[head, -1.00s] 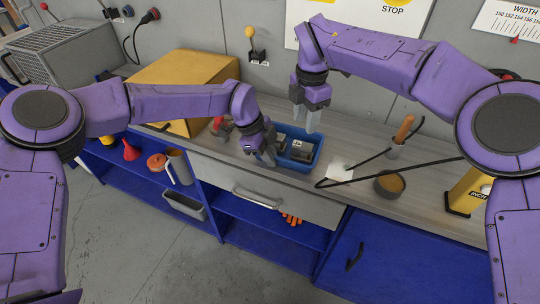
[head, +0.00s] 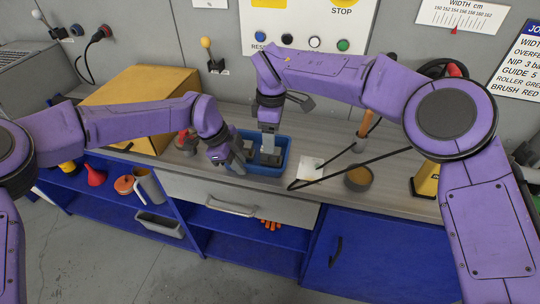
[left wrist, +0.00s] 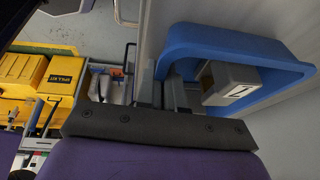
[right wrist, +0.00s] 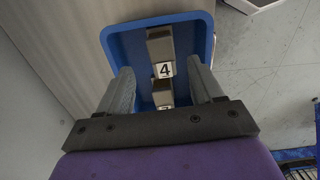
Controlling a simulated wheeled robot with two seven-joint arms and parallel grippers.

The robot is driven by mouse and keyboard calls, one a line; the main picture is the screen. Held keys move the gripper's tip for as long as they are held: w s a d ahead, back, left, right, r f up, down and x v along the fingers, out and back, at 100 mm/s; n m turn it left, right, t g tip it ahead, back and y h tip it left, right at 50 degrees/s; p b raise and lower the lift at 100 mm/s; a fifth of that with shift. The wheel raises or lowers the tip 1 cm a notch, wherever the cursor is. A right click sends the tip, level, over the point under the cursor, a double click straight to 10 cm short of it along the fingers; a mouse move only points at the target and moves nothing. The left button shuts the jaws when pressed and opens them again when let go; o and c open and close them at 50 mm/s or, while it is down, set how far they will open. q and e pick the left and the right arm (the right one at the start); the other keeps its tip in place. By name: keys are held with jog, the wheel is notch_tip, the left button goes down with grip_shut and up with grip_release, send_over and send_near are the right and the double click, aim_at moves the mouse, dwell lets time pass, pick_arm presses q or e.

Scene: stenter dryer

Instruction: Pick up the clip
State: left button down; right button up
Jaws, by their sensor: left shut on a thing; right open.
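A blue bin (head: 287,146) stands on the grey counter, and its rim also shows in the left wrist view (left wrist: 220,42) and the right wrist view (right wrist: 207,27). Grey block-like clips lie in it. One clip (right wrist: 159,48) bears a "4", and a second clip (right wrist: 162,88) sits nearer my palm with its label partly hidden. My left gripper (head: 238,163) is shut on the bin's left wall, as the left wrist view (left wrist: 160,88) shows. My right gripper (head: 268,146) points down over the bin, open, its fingers (right wrist: 160,72) on either side of the clips, nothing held.
A yellow box (head: 150,90) stands left of the bin. A drawer handle (head: 232,208) is below. A button panel (head: 300,42) is behind.

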jog(key=f, duration=0.5)
jog(key=shift+s+a+f, duration=0.1)
jog(key=shift+a+f, duration=0.1)
jog(key=shift+f, duration=0.2)
jog(key=c, duration=1.2)
notch_tip(320, 180, up, 10)
jog(key=shift+r, duration=0.1)
pick_arm(q)
jog(key=c, duration=1.2)
grip_release()
jog(key=shift+r, duration=0.1)
jog(key=v, duration=1.1)
jog(key=shift+a+r, duration=0.15)
jog(key=shift+r, duration=0.2)
